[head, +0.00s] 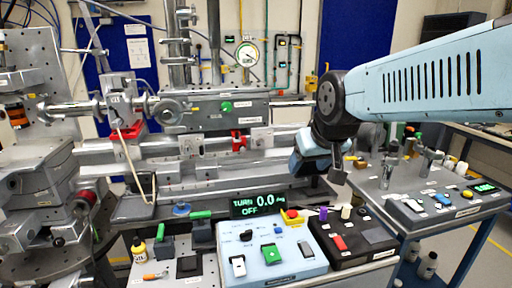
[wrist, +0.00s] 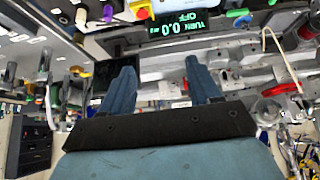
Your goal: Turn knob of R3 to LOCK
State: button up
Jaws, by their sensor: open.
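The label R3 is not readable in either view, so I cannot tell which knob is R3's. A light blue control box (head: 272,262) stands at the front, with a black knob (head: 246,235), green and white switches, and a red button on yellow (head: 291,216). A black control box (head: 376,237) beside it carries a purple knob (head: 323,214) and a red switch (head: 339,242). A display (head: 257,204) reads TURN 0.0 and OFF; it appears upside down in the wrist view (wrist: 184,27). My gripper (wrist: 164,62) is open and empty, above and behind the black box.
A grey panel with several buttons (head: 443,206) sits on a cart at the right. Metal rails and a flange assembly (head: 170,105) fill the back.

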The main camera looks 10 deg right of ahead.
jog(key=w+f+t, duration=0.2)
jog(key=w+f, duration=0.1)
jog(key=w, duration=0.6)
jog(key=w+f+t, duration=0.2)
jog(key=w, duration=0.6)
jog(key=t, duration=0.7)
send_near(261, 144)
jog(key=w, duration=0.8)
jog(key=shift+w+d, duration=0.1)
jog(key=shift+w, duration=0.15)
jog(key=shift+c, duration=0.3)
